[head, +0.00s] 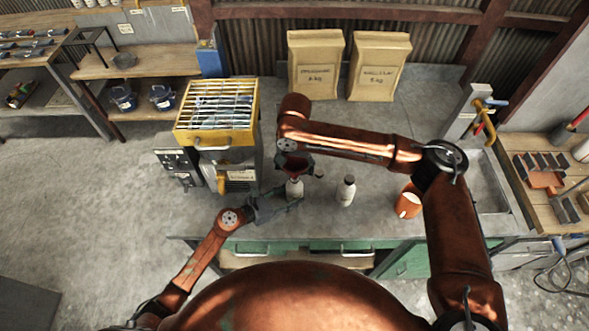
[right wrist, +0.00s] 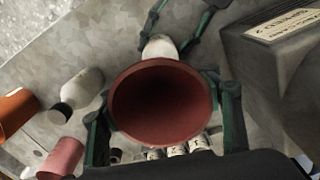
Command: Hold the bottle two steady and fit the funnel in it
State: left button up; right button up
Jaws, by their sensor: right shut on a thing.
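The dark red funnel (head: 294,168) is in my right gripper (head: 295,160), above a white bottle (head: 294,189) on the bench. In the right wrist view the funnel's wide mouth (right wrist: 162,103) faces the camera, with the right gripper's fingers (right wrist: 163,115) shut on its two sides. Its spout is hidden, so I cannot tell if it is inside the bottle's neck. The white bottle (right wrist: 159,47) shows partly behind the funnel. My left gripper (head: 289,196) has its fingers on either side of this bottle and appears shut on it. The bottle looks upright.
A second white bottle with a dark cap (head: 346,190) stands to the right, then an orange cup (head: 408,205). A yellow grated box (head: 215,112) stands left. Two paper sacks (head: 315,65) stand at the back. A pink cylinder (right wrist: 62,158) shows in the right wrist view.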

jog(key=shift+f, duration=0.4)
jog(key=o, duration=1.1)
jog(key=shift+o, duration=0.3)
jog(key=o, duration=0.6)
jog(key=shift+c, duration=0.2)
notch_tip(320, 180, up, 12)
